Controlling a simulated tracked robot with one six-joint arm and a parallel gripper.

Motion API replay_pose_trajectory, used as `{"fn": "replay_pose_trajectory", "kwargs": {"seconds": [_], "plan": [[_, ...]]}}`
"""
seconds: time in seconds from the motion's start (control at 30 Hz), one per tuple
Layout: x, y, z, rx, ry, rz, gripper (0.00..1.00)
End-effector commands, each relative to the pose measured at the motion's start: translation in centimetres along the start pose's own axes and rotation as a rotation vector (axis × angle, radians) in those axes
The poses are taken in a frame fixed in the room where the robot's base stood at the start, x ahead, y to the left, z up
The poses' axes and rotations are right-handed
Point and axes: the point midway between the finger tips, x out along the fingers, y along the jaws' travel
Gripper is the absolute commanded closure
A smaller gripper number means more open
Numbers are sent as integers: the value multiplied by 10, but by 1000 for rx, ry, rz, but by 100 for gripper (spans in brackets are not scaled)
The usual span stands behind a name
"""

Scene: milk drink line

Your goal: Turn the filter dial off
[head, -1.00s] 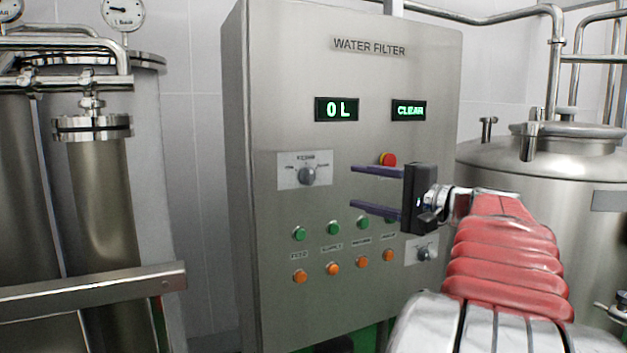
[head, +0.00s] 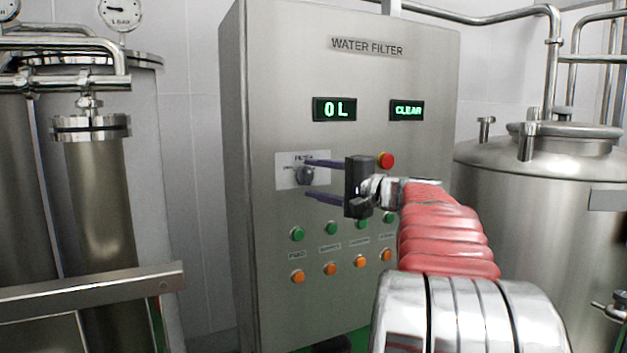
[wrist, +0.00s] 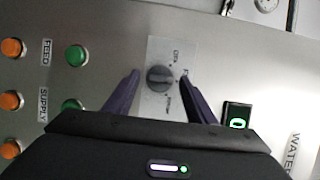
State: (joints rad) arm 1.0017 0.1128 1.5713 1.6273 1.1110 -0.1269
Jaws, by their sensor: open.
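The filter dial (head: 305,175) is a dark grey knob on a pale label plate on the upper left of the cabinet front. It also shows in the wrist view (wrist: 159,78), between and a little beyond my fingertips. My gripper (head: 307,178) is open, with its two purple fingers one above the other in the head view, level with the dial. In the wrist view the fingers (wrist: 160,76) stand apart on either side of the dial, with gaps to it. The upper finger partly covers the label plate in the head view.
The grey water filter cabinet (head: 400,70) carries green displays reading 0 L and CLEAR. A red button (head: 385,160) sits right of the dial, behind my gripper. Rows of green and orange buttons (head: 331,269) lie below. Steel tanks stand on both sides.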

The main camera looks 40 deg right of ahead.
Motion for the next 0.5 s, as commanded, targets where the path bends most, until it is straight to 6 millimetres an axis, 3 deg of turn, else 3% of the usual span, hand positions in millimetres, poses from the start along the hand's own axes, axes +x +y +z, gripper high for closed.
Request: {"fn": "replay_pose_trajectory", "kwargs": {"seconds": [0.1,0.4,0.5], "plan": [[9,1,1,1,-1,1,49],[10,0,1,1,0,0,49],[10,0,1,1,-1,0,56]]}}
